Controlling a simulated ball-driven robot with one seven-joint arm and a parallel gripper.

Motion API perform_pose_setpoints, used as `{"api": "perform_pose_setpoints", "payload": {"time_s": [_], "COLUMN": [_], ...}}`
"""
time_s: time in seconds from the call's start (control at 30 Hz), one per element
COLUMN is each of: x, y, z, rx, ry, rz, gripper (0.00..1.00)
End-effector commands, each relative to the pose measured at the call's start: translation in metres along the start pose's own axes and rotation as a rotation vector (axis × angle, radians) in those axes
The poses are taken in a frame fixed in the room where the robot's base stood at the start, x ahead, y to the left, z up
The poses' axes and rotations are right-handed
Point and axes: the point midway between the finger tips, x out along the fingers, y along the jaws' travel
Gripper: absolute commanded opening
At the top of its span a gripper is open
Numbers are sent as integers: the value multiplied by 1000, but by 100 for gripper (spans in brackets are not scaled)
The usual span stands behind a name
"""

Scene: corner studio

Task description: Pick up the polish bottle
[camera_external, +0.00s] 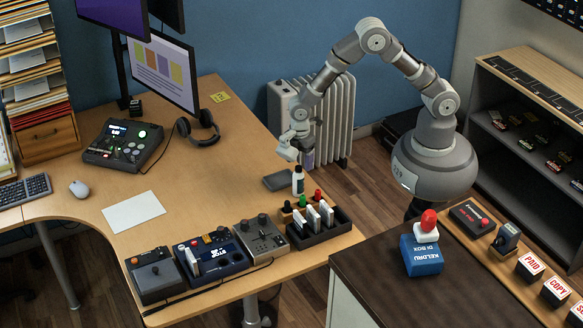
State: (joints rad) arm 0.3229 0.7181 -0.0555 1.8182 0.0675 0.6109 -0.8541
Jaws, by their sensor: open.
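A small white bottle with a dark cap (298,184), likely the polish bottle, stands upright near the right edge of the wooden desk (190,115). My gripper (297,158) is just above the bottle's cap and points down, with its jaws open. Whether the fingertips touch or straddle the cap is too small to tell. Nothing shows held in it.
A dark flat pad (278,180) lies left of the bottle. A small holder with red and green tops (301,206) and a black tray with white items (319,228) stand just in front. A white radiator (335,120) stands behind the desk. A blank paper (133,212) lies left.

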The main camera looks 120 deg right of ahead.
Motion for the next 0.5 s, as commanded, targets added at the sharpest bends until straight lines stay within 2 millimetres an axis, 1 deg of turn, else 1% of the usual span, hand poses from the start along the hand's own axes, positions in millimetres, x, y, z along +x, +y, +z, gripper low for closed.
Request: {"api": "perform_pose_setpoints", "payload": {"time_s": [0.03,0.27,0.4,0.5], "x": [9,35,60,72], "y": [-1,0,2,2], "z": [1,-1,-4,-4], "rx": [-1,0,-1,0], "ry": [-4,-1,-1,0], "rz": [-4,-1,0,0], "gripper": [74,74,74,74]}}
